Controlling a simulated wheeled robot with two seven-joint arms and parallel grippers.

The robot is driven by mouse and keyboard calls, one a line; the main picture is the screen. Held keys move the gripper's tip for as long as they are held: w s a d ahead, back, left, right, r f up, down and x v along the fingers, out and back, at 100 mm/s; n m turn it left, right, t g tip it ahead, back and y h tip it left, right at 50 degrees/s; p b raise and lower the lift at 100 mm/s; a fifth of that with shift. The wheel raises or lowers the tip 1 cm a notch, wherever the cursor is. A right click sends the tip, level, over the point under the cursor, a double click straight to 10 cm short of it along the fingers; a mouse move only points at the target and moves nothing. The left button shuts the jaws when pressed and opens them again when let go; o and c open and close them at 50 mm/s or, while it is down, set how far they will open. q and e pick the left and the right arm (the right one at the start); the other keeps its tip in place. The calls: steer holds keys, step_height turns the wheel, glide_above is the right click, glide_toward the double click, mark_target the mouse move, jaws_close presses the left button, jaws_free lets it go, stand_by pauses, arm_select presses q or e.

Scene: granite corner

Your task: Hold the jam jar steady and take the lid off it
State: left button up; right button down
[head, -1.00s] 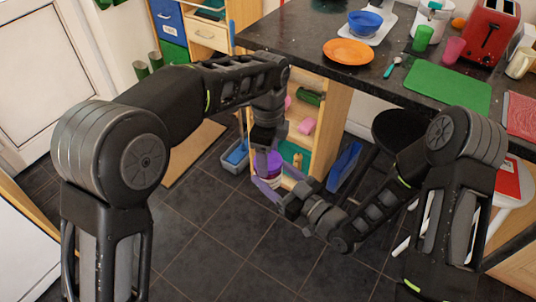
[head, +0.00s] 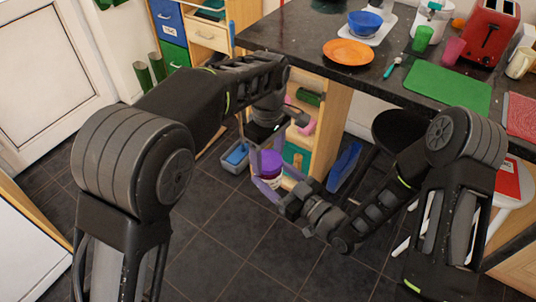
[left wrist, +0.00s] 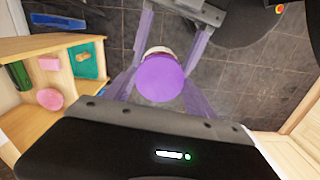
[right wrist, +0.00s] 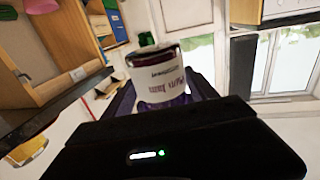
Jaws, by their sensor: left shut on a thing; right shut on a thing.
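The jam jar has a purple lid (head: 267,163), upright between my two grippers in the head view. My left gripper (head: 266,160) comes from above and is shut on the lid. The left wrist view shows the lid (left wrist: 160,78) as a round disc between its pale purple fingers. My right gripper (head: 275,183) comes in low from the right and is shut on the jar body. The right wrist view shows the jar (right wrist: 160,77) close up, with a white label and dark contents. I cannot tell whether there is a gap between lid and jar.
The dark counter (head: 300,45) behind holds an orange plate (head: 348,51), a blue bowl (head: 365,22), a green board (head: 448,88) and a red toaster (head: 489,32). Wooden shelves (head: 338,115) stand just behind the jar. A black stool (head: 400,130) is to the right.

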arm_select(q)
steer(key=n, duration=0.5)
steer(key=shift+n, duration=0.3)
steer(key=n, duration=0.4)
steer(key=shift+n, duration=0.3)
steer(key=shift+a+r, duration=0.1)
steer(key=shift+r, duration=0.1)
steer(key=shift+r, duration=0.95)
steer(key=shift+r, duration=0.1)
steer(key=shift+r, duration=1.95)
